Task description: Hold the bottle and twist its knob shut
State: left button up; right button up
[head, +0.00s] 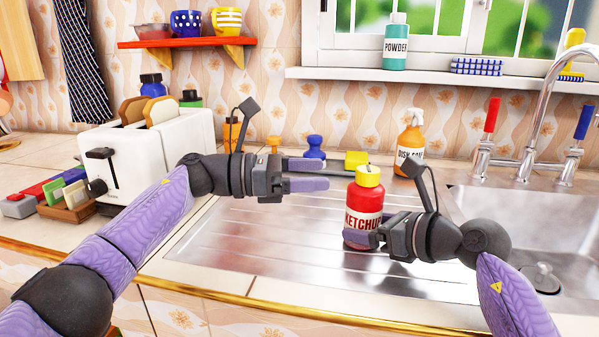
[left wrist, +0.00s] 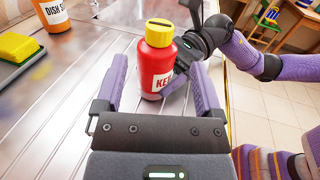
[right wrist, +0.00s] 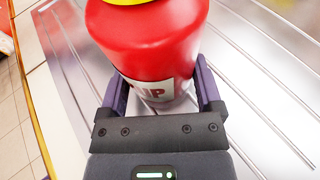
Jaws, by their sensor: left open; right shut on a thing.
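The red ketchup bottle (head: 364,212) stands upright on the steel drainboard, with a white label and a yellow knob (head: 369,176) on top. In the left wrist view the bottle (left wrist: 152,62) and its knob (left wrist: 159,30) stand ahead, between the finger lines. My right gripper (head: 362,234) is shut on the bottle's lower body, from the right; in the right wrist view the fingers flank the bottle (right wrist: 160,45). My left gripper (head: 308,175) is open and empty, to the left of the bottle at about knob height, its fingers pointing right toward it and apart from it.
The steel drainboard (head: 250,235) is clear around the bottle. Behind it are an orange dish soap bottle (head: 410,138), a yellow sponge (head: 356,158) and a blue stopper-like object (head: 315,148). The sink (head: 530,215) and tap are at right, a white toaster (head: 150,150) at left.

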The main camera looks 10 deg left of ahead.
pick_arm(q)
jog(key=v, duration=0.3)
jog(key=shift+a, duration=0.15)
